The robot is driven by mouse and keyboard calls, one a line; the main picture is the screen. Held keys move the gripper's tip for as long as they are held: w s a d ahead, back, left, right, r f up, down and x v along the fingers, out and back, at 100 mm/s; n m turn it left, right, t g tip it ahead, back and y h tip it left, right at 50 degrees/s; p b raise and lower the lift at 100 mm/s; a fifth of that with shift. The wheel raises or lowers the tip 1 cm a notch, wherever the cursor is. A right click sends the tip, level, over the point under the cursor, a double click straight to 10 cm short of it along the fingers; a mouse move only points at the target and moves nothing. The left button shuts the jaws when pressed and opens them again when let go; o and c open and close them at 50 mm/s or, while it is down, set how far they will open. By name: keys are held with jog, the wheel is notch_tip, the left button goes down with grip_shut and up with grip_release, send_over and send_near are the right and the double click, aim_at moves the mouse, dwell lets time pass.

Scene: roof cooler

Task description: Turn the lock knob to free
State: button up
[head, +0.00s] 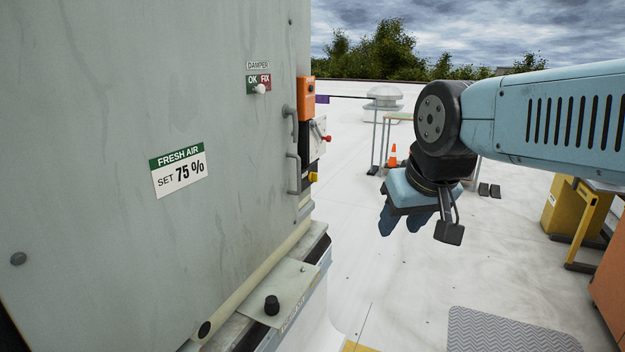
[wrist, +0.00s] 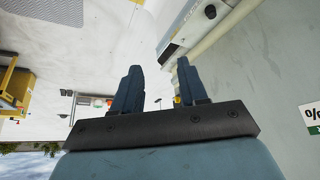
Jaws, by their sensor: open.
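A black knob (head: 272,305) stands on a pale plate (head: 290,286) on the ledge at the foot of the grey cooler cabinet (head: 130,90). It also shows in the wrist view as a black knob (wrist: 210,11) at the top. A red-tipped lever (head: 327,138) and a yellow part (head: 313,177) sit on the cabinet's far side. No marking shows which of these is the lock knob. My gripper (head: 402,222) is open and empty, its blue fingers pointing down, well right of the cabinet and touching nothing. Its fingers (wrist: 160,75) are apart in the wrist view.
A grey mat (head: 510,332) lies on the white roof. Yellow equipment (head: 565,215) stands right. The roof between cabinet and gripper is clear.

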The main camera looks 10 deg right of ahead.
jog(key=o, duration=0.3)
jog(key=shift+w, duration=0.15)
jog(key=shift+o, duration=0.7)
jog(key=w+a+g+y, duration=0.2)
jog(key=w+a+y, duration=0.1)
jog(key=w, duration=1.1)
jog(key=shift+w+a+f+g, duration=0.3)
jog(key=shift+a+f+g, duration=0.1)
jog(key=shift+a, duration=0.2)
jog(key=m+t+y, duration=0.7)
jog(key=t+y, duration=0.1)
jog(key=y, duration=0.4)
send_near(314, 177)
jog(key=x, duration=0.7)
jog(key=shift+w+f, duration=0.2)
jog(key=shift+w, duration=0.35)
jog(key=shift+c, duration=0.5)
